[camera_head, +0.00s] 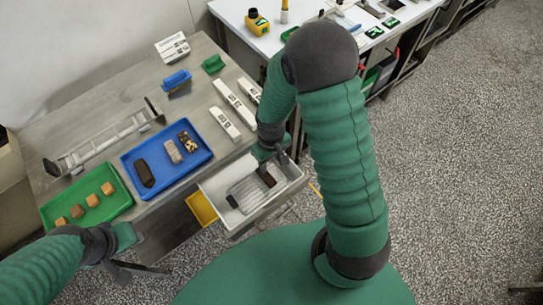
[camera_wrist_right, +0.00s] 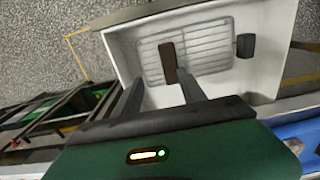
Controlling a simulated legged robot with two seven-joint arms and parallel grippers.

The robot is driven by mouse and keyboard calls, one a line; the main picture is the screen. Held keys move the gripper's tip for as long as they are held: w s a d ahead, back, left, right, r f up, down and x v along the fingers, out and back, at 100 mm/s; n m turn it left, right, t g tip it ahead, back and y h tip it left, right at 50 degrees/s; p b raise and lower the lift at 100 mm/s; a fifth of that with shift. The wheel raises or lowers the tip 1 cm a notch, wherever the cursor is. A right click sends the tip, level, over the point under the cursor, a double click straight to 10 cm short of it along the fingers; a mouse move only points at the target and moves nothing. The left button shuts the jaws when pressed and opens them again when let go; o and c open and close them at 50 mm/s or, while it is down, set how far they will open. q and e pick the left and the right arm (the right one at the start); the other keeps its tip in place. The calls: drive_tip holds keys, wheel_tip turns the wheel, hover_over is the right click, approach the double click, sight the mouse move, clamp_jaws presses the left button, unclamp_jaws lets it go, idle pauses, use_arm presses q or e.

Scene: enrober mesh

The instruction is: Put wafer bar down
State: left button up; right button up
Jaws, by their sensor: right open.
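A dark brown wafer bar (camera_head: 267,178) lies on a grey wire mesh (camera_head: 247,192) inside a white tray (camera_head: 222,213). In the right wrist view the bar (camera_wrist_right: 168,62) lies on the mesh (camera_wrist_right: 210,58), near the edge towards my gripper. My right gripper (camera_head: 272,165) is at the tray's far side in the head view. In the wrist view its two fingers (camera_wrist_right: 162,82) are apart, with the bar's near end between their tips. Whether they touch the bar is unclear. My left gripper (camera_head: 150,257) is low at the left, away from the tray; its jaw opening is unclear.
A blue tray (camera_head: 133,157) holds several bars, and a green tray (camera_head: 115,207) holds several tan pieces. A yellow bin (camera_head: 201,208) is beside the white tray. White boxes (camera_head: 225,124) stand behind.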

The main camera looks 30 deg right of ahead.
use_arm(q)
drive_tip(key=shift+a+f, duration=0.1)
drive_tip(key=shift+a, duration=0.65)
use_arm(e)
drive_tip(key=s+a+r+t, duration=0.1)
drive_tip(key=s+a+r, duration=0.1)
drive_tip(key=r, duration=0.4)
drive_tip(key=s+a+r+t, duration=0.1)
drive_tip(key=s+a+r, duration=0.1)
drive_tip(key=r, duration=0.5)
drive_tip(key=shift+s+a+m+t, duration=0.15)
drive_tip(key=shift+a+m+t, duration=0.2)
drive_tip(key=shift+a, duration=0.45)
use_arm(q)
drive_tip(key=shift+a, duration=0.25)
use_arm(e)
drive_tip(key=shift+a, duration=0.3)
use_arm(q)
drive_tip(key=shift+d, duration=0.15)
use_arm(e)
drive_tip(key=shift+d, duration=0.2)
drive_tip(key=shift+c, duration=0.5)
